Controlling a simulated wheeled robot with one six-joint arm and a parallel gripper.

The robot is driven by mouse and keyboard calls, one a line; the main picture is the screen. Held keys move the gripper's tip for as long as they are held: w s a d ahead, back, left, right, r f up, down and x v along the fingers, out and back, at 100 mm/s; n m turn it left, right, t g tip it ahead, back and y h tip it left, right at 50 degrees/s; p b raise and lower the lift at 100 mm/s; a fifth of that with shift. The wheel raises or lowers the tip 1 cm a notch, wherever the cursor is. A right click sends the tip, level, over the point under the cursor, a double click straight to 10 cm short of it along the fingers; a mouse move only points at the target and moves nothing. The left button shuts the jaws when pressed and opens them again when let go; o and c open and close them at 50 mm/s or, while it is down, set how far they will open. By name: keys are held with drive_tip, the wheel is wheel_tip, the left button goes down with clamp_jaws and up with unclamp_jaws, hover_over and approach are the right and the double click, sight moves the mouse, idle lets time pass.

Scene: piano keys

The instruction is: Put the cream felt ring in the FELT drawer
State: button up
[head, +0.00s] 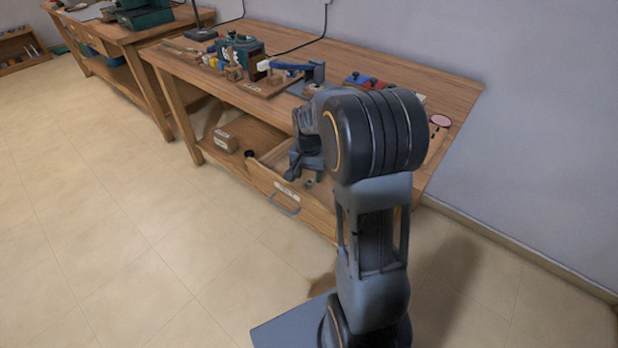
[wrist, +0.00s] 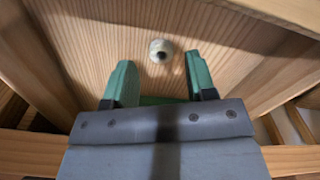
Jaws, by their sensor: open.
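A small cream ring (wrist: 161,51) with a dark centre lies on the wooden floor of an open drawer (wrist: 100,30), just past my fingertips in the wrist view. My gripper (wrist: 158,68) is open, its two green fingers apart with nothing held between them. In the head view the pulled-out drawer (head: 318,208) is under the bench, with a pale label and a grey handle on its front; the lettering is too small to read. My gripper (head: 306,166) reaches down into this drawer. A small spot on the drawer floor in the head view may be the ring.
The workbench (head: 440,92) carries blocks, a blue-handled tool (head: 290,66), red and blue items and a pink disc (head: 441,121). The drawer walls stand close around my gripper. The floor in front is clear.

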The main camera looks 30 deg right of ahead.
sight(309, 183)
wheel_tip(309, 183, up, 8)
drive_tip(key=p, duration=0.2)
drive_tip(key=s+a+r+n+t, duration=0.1)
drive_tip(key=s+a+n, duration=0.3)
drive_tip(key=s, duration=0.3)
drive_tip(key=s+a+r+n+t, duration=0.1)
drive_tip(key=s+a+n, duration=0.3)
drive_tip(key=s, duration=0.4)
drive_tip(key=shift+s+a+r+n+t, duration=0.15)
drive_tip(key=shift+s+a+n+t, duration=0.15)
drive_tip(key=shift+a+t, duration=0.25)
drive_tip(key=shift+r, duration=0.1)
drive_tip(key=a+r+m+y+p, duration=0.15)
drive_tip(key=a+r+p, duration=0.35)
drive_tip(key=r+p, duration=0.6)
drive_tip(key=d+r+n+h+p, duration=0.1)
drive_tip(key=d+r+p, duration=0.3)
drive_tip(key=r+p, duration=0.3)
drive_tip(key=shift+s+d+r+n, duration=0.2)
drive_tip(key=shift+r+n, duration=0.15)
drive_tip(key=shift+r, duration=0.45)
drive_tip(key=shift+t+h, duration=0.25)
drive_tip(key=shift+c, duration=0.4)
